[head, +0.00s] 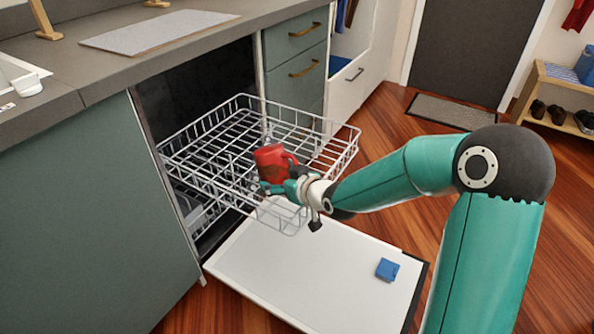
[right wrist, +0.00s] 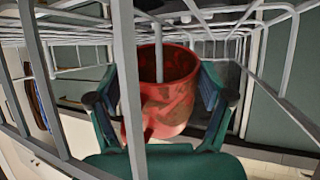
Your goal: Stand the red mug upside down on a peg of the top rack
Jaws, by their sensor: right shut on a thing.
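The red mug (head: 270,163) is at the near right part of the top rack (head: 243,100), among its wires. Its closed base appears to face up and its handle points right. In the right wrist view the red mug (right wrist: 172,100) shows brownish patches and its open mouth, and a grey wire peg (right wrist: 158,62) reaches into the mouth. My right gripper (head: 272,186) is shut on the mug, with one finger on each side. Whether the rim touches the rack floor is hidden. My left gripper is out of view.
The rack is pulled out over the open dishwasher door (head: 300,262), with a blue block (head: 387,269) on it. Rack wires cross close in front of the wrist camera. A counter (head: 60,60) stands left, drawers (head: 295,60) behind. The rest of the rack looks empty.

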